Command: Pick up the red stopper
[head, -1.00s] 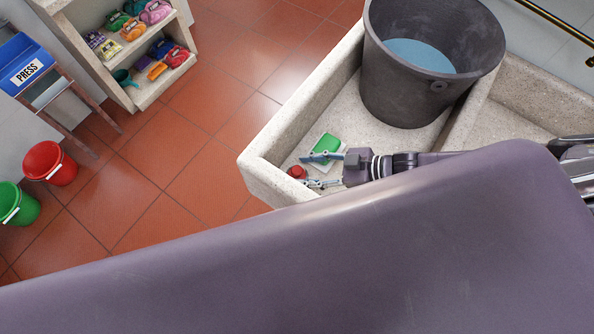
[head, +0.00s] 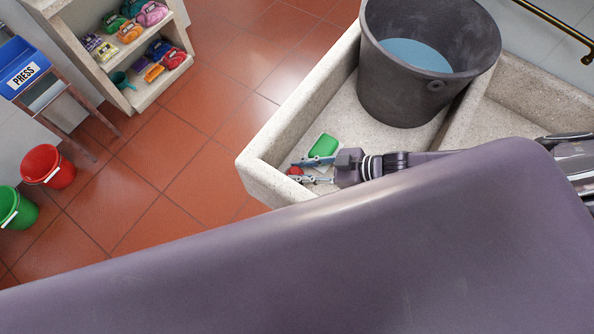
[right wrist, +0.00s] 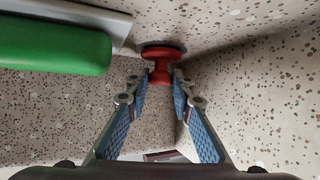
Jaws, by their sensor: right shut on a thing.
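The red stopper (head: 295,171) is at the near left corner of the stone basin (head: 262,165). In the right wrist view the stopper (right wrist: 162,58) shows as a red spool shape with a dark disc at its far end. My right gripper (head: 299,172) reaches it from the right. In the right wrist view its blue-padded fingertips (right wrist: 163,79) close on the stopper from both sides. I cannot tell whether the stopper is clear of the stone. My left gripper is not in view.
A green block (head: 323,146) lies right beside my right gripper; it also shows in the right wrist view (right wrist: 50,47). A large dark bucket of water (head: 385,95) stands farther back in the basin. Basin walls are close around the gripper. Shelves (head: 150,95) stand at the left.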

